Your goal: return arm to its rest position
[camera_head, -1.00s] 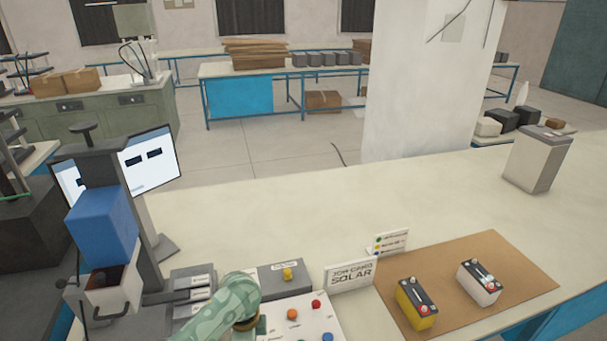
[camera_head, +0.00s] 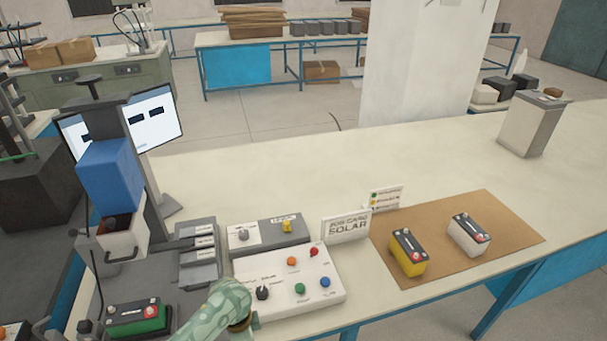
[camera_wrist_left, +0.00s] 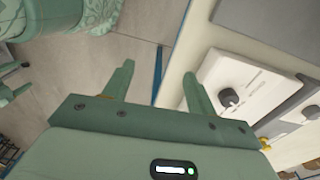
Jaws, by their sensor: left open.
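One of my green patterned arm links (camera_head: 218,312) enters at the bottom of the head view, in front of the white control panel (camera_head: 285,270). No gripper shows in the head view. In the left wrist view, my left gripper (camera_wrist_left: 157,90) is open, its two green fingers wide apart with nothing between them. Floor and a bench edge lie beyond the fingers. The control panel with a black knob also shows to the right there (camera_wrist_left: 235,88), apart from the fingers. My right gripper is in neither view.
A yellow battery (camera_head: 408,254) and a white battery (camera_head: 468,234) stand on a brown mat (camera_head: 505,222). A green battery (camera_head: 138,317) sits below the blue-headed machine (camera_head: 110,178) at left. The bench's back middle (camera_head: 290,170) is clear.

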